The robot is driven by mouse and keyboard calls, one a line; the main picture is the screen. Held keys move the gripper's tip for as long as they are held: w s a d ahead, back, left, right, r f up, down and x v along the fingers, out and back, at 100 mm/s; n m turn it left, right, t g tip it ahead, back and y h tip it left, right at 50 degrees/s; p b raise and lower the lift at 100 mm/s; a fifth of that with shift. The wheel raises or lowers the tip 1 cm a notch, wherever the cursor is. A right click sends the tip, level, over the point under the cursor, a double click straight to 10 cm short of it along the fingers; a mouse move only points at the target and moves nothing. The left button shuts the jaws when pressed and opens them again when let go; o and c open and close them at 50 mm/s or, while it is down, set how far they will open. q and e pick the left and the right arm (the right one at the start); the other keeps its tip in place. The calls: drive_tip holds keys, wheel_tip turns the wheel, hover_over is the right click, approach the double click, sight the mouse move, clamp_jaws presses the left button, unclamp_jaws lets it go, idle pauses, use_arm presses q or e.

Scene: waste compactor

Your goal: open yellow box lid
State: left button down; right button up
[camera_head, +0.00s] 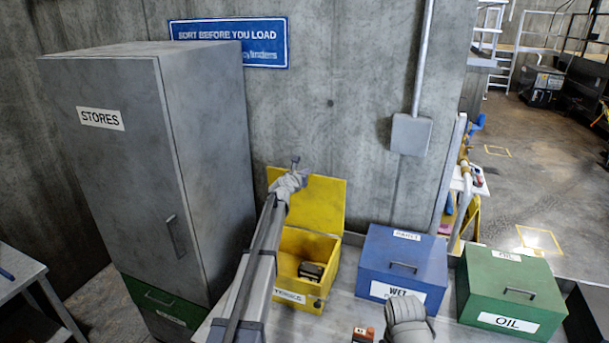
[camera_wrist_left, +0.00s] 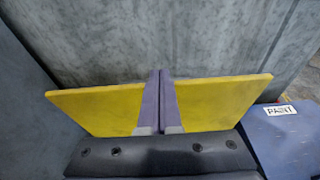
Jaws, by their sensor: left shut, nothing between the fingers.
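The yellow box (camera_head: 322,303) stands on the bench, its front label partly hidden by my left arm. Its yellow lid (camera_head: 325,200) stands raised, upright against the wall side, and the box is open on top. A dark block (camera_head: 311,270) lies inside. My left gripper (camera_head: 295,162) is shut and empty in front of the lid's upper left part. In the left wrist view, its closed fingers (camera_wrist_left: 160,78) overlap the yellow lid (camera_wrist_left: 215,103); whether they touch it I cannot tell. Part of my right arm shows at the lower edge, its fingers not clearly visible.
A blue box (camera_head: 375,262) and a green box (camera_head: 500,275), both shut, stand to the right on the bench. A tall grey cabinet (camera_head: 215,150) is close on the left. A concrete wall (camera_head: 350,100) stands behind. A small orange-brown item (camera_head: 363,334) lies in front.

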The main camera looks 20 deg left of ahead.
idle(0.3)
use_arm(q)
drive_tip(key=s+r+p, duration=0.6)
drive_tip(key=s, duration=0.5)
drive_tip(key=shift+s+a+r, duration=0.15)
drive_tip(key=shift+s+r, duration=0.05)
drive_tip(key=shift+s, duration=0.05)
